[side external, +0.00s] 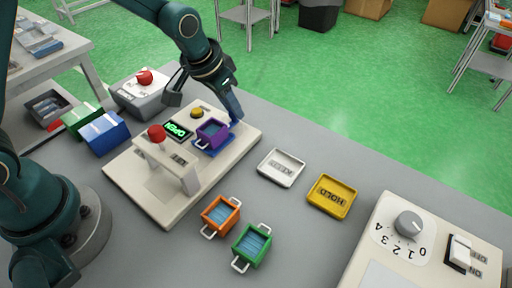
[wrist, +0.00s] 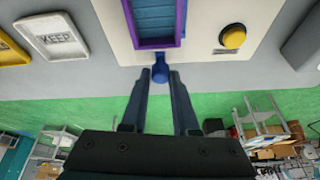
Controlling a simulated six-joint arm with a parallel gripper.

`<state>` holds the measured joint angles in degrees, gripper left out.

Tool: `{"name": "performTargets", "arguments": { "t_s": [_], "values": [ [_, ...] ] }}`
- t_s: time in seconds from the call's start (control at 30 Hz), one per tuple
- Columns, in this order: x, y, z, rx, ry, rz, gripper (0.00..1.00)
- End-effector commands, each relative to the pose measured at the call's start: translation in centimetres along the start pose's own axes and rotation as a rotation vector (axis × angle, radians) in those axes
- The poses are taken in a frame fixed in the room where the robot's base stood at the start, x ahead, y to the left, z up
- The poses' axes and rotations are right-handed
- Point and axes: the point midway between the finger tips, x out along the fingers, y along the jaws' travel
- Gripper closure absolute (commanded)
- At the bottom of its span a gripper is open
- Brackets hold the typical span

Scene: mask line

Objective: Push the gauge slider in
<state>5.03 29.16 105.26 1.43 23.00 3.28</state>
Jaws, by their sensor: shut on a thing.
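The gauge is a cream base plate (side external: 130,178) with a raised cream bridge (side external: 172,165) topped by a red knob (side external: 157,132). A blue slider (side external: 208,150) lies on the plate, beside the bridge, and a purple bin (side external: 212,133) with blue inside sits on it. In the wrist view, the purple bin (wrist: 157,42) is at the top, and a blue handle knob (wrist: 160,74) sticks out at the plate's edge. My gripper (wrist: 160,76) is shut on that knob. In the side view, my gripper (side external: 236,118) is at the plate's far end; its fingertips partly hide the knob.
A display reading OPEN (side external: 178,129) and a yellow button (side external: 197,113) are on the plate. An orange bin (side external: 220,216) and a green bin (side external: 251,245) stand in front. KEEP (side external: 282,167) and HOLD (side external: 335,195) trays lie right. A dial panel (side external: 385,240) is further right.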

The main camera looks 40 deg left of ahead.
Motion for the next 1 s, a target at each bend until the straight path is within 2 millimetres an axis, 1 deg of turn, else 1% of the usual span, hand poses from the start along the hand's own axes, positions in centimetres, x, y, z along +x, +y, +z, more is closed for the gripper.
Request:
{"name": "performTargets", "arguments": {
  "t_s": [0.27,0.37,0.47,0.7,0.8,1.0],
  "values": [
    [-0.1,0.0,0.0,0.002,0.001,-0.001,1.0],
    [-0.3,0.1,0.4,0.002,0.001,-0.001,1.0],
    [-0.7,0.3,1.4,0.003,0.001,-0.001,1.0],
    [-2.1,0.8,4.8,0.003,0.002,-0.001,1.0],
    [-2.6,1.0,5.9,0.003,0.003,-0.002,1.0],
    [-3.0,1.2,6.8,0.001,0.004,-0.001,1.0]
  ]
}}
